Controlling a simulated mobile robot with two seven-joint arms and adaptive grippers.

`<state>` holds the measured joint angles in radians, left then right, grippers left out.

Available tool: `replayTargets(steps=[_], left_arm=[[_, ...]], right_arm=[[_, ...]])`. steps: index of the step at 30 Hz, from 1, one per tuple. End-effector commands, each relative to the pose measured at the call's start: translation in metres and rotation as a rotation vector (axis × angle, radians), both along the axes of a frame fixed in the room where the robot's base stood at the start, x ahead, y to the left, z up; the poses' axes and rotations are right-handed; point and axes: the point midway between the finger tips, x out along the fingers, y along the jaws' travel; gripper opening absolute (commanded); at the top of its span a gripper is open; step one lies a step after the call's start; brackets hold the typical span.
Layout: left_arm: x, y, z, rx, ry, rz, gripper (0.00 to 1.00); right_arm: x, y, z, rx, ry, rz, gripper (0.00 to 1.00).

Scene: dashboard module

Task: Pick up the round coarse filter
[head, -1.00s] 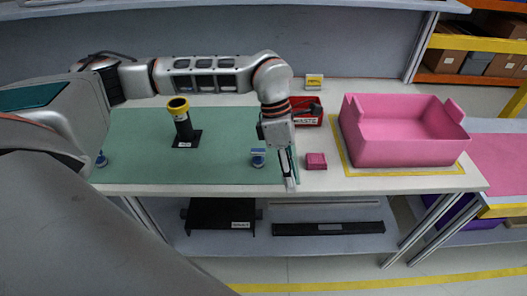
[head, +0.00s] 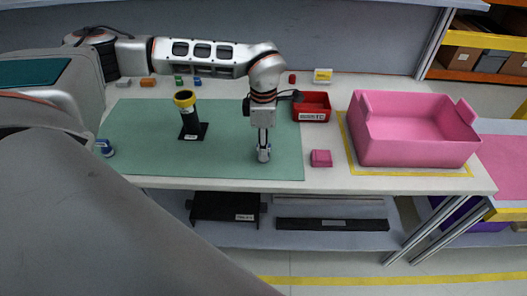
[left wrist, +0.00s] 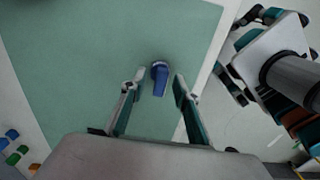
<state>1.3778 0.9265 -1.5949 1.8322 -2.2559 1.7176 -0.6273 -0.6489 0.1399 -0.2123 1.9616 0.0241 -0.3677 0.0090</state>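A small round part with a blue tab, which looks like the filter, stands on the green mat (head: 230,165) near its right front part. In the head view this blue-and-white part (head: 264,155) shows under my left gripper (head: 263,143). In the left wrist view the blue part (left wrist: 160,78) lies between the two parted fingers of my left gripper (left wrist: 155,88), with gaps on both sides. The gripper is open and points down. A similar blue-and-white part (head: 105,148) stands at the mat's left edge. My right gripper is not in view.
A pink block (head: 321,158), a red bin (head: 312,107) and a large pink crate (head: 410,145) are to the right. Small coloured parts (head: 165,81) line the back. The mat's front is clear.

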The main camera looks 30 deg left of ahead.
Motion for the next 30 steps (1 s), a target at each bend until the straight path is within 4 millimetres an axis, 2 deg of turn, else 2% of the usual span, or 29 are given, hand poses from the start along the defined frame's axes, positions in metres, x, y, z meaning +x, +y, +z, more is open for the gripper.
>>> replayTargets(steps=[3, 9, 10, 13, 25, 30], left_arm=[[0.000, 0.000, -0.007, -0.001, 0.001, 0.001, 0.31], [0.000, 0.000, -0.007, -0.001, -0.001, 0.000, 0.31], [0.000, 0.000, -0.007, -0.001, -0.001, 0.000, 0.25], [0.000, 0.000, -0.007, 0.000, 0.000, 0.000, 0.00], [0.000, 0.000, -0.006, -0.001, -0.001, 0.000, 0.00], [0.001, 0.000, 0.005, -0.001, -0.002, -0.001, 0.00]], right_arm=[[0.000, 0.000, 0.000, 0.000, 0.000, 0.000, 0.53], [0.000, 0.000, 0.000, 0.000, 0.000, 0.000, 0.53], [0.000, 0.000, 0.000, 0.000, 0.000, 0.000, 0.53], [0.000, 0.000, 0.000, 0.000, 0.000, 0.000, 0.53], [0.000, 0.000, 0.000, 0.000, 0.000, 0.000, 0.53], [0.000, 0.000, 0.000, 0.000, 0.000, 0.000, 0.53]])
